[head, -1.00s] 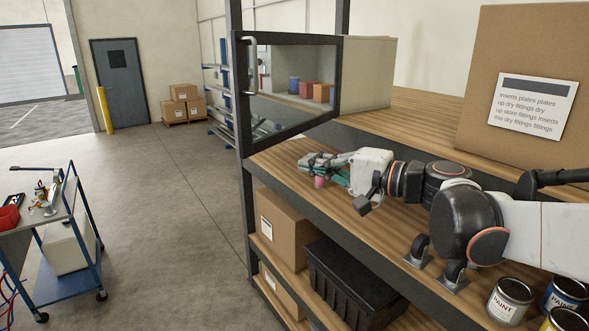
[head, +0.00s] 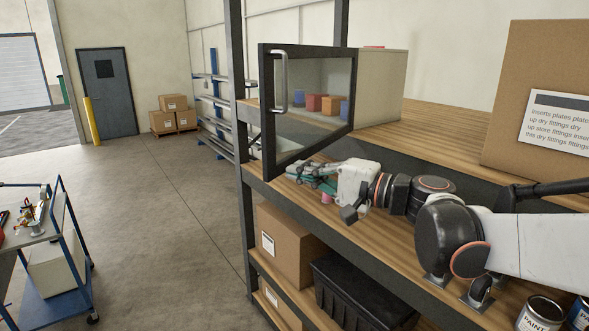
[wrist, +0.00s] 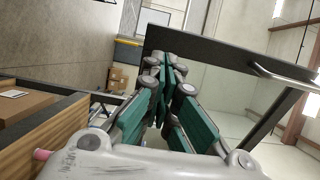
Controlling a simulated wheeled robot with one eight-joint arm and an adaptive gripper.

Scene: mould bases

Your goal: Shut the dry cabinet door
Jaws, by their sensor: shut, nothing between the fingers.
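The dry cabinet (head: 385,88) stands on the upper wooden shelf in the head view. Its door (head: 308,100), a dark frame with a clear pane, is swung open toward the front left. The metal bar handle (head: 281,81) is near the door's free edge. My gripper (head: 300,170) is shut and empty, low beside the door's bottom edge, above the middle shelf. In the wrist view its green-padded fingers (wrist: 166,85) are together. The door frame (wrist: 215,52) and handle (wrist: 282,75) lie beyond and to the right. Contact with the door cannot be told.
Small coloured containers (head: 325,104) show through the pane. A large cardboard box (head: 545,75) stands on the upper shelf at right. The dark shelf post (head: 238,120) is left of the door. Paint cans (head: 540,315) and a small pink item (head: 326,197) are on the middle shelf.

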